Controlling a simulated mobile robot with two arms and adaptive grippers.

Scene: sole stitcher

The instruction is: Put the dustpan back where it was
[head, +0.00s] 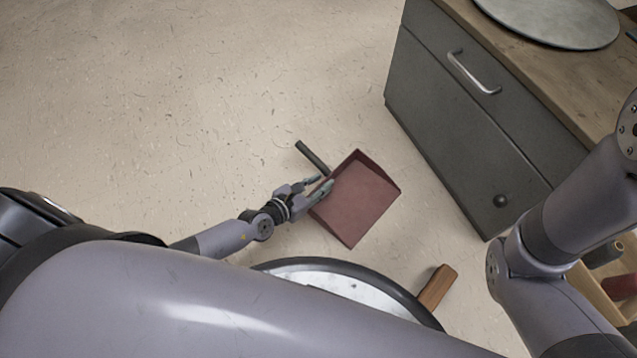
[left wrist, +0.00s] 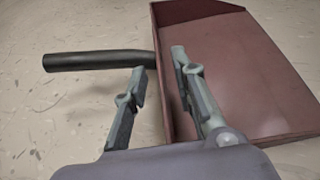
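The dustpan is a dark red pan (head: 362,200) with a dark green-black handle (head: 313,157), and it shows in the middle of the head view over the pale floor. My left gripper (head: 323,184) is at the pan's left side, near the handle. In the left wrist view the pan (left wrist: 250,75) fills the right side and the handle (left wrist: 98,60) runs left. The fingers (left wrist: 160,90) are spread apart, one outside the pan and one over its side wall. Whether they touch the wall is unclear. My right gripper is not in view.
A grey cabinet (head: 455,115) with a wooden top stands at the right, bearing a round metal plate (head: 555,18). A wooden piece (head: 437,287) shows near my base, and a wooden crate (head: 600,292) at the lower right. The floor at the upper left is clear.

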